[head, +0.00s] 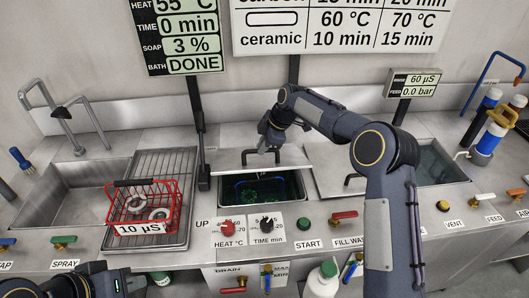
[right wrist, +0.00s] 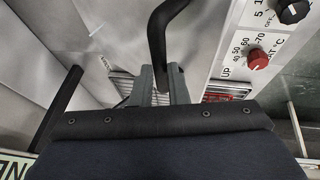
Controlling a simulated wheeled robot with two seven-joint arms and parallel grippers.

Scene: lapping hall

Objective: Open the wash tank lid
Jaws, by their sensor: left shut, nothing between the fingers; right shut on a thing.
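The wash tank (head: 304,203) is in the middle of the counter in the head view, with its front part uncovered and dark liquid with green glints inside. Its steel lid (head: 226,163) is over the back of the opening; I cannot tell whether it is tilted or slid back. My right gripper (head: 268,149) is shut on the lid's black handle (head: 249,156). The right wrist view shows the handle (right wrist: 158,45) between the fingers. My left gripper (head: 132,284) is shut and empty at the lower left, in front of the counter.
A red basket (head: 172,212) with pale rings stands on the drain rack left of the tank. Heat (head: 228,229) and time knobs (head: 266,224) sit in front. Another handled lid (head: 335,182) lies to the right, beside an open basin (head: 440,165). A display post (head: 199,140) stands behind left.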

